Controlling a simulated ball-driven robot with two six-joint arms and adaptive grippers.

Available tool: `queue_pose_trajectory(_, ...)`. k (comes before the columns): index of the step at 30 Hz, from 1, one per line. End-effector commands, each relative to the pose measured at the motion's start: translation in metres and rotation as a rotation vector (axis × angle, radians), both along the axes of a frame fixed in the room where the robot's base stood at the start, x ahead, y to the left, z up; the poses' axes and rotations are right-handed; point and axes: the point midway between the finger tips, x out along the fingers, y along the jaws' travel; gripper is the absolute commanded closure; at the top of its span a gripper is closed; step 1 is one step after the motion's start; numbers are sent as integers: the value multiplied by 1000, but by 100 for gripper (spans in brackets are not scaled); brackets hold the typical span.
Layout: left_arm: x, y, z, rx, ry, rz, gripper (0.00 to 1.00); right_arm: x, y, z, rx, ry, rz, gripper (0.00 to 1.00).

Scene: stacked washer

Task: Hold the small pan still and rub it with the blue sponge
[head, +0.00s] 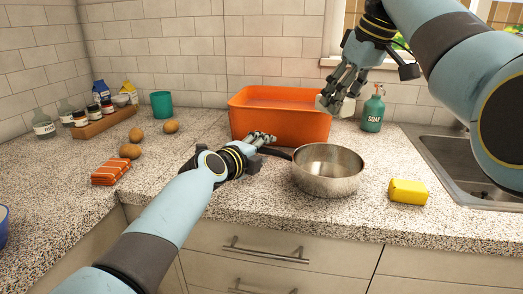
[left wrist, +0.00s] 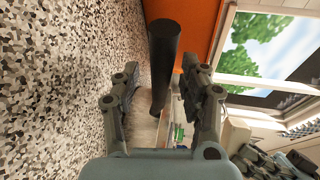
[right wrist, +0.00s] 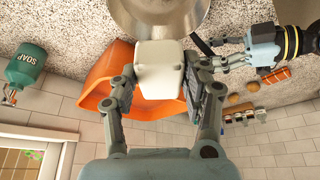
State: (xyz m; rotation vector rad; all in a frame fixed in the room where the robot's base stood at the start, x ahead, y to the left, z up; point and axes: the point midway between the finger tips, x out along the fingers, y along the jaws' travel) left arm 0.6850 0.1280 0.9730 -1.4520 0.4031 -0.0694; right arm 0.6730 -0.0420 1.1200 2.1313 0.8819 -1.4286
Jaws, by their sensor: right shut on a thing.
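The small metal pan (head: 328,170) stands on the speckled counter, its dark handle (head: 275,152) pointing left. My left gripper (head: 262,140) is at the handle. In the left wrist view, the handle (left wrist: 163,65) lies between its spread fingers, with gaps beside it. My right gripper (head: 338,88) is raised above and behind the pan, shut on a cream-white block (right wrist: 160,68), which also shows in the head view (head: 334,105). The pan's bowl shows in the right wrist view (right wrist: 160,14). I see no blue sponge; a yellow sponge-like block (head: 408,191) lies right of the pan.
An orange tub (head: 280,118) stands behind the pan, with a green soap bottle (head: 373,112) to its right. The sink (head: 455,160) is at the right.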

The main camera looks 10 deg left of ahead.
Motion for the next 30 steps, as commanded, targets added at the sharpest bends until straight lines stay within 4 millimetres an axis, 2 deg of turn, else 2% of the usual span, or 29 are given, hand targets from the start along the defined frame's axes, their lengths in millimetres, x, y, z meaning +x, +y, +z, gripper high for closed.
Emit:
queue_pose_trajectory(2, 0, 0, 0, 0, 0, 0, 69, 0, 0, 0, 0, 0, 0, 79)
queue_pose_trajectory(9, 0, 0, 0, 0, 0, 0, 100, 0, 0, 0, 0, 0, 0, 79)
queue_pose_trajectory(26, -1, 0, -1, 3, 2, 0, 100, 0, 0, 0, 0, 0, 0, 79)
queue_pose_trajectory(28, -1, 0, -1, 3, 2, 0, 100, -1, 0, -4, 0, 2, -1, 79)
queue_pose_trajectory(30, -1, 0, -2, 3, 2, 0, 100, -3, 0, -18, 1, 4, -1, 79)
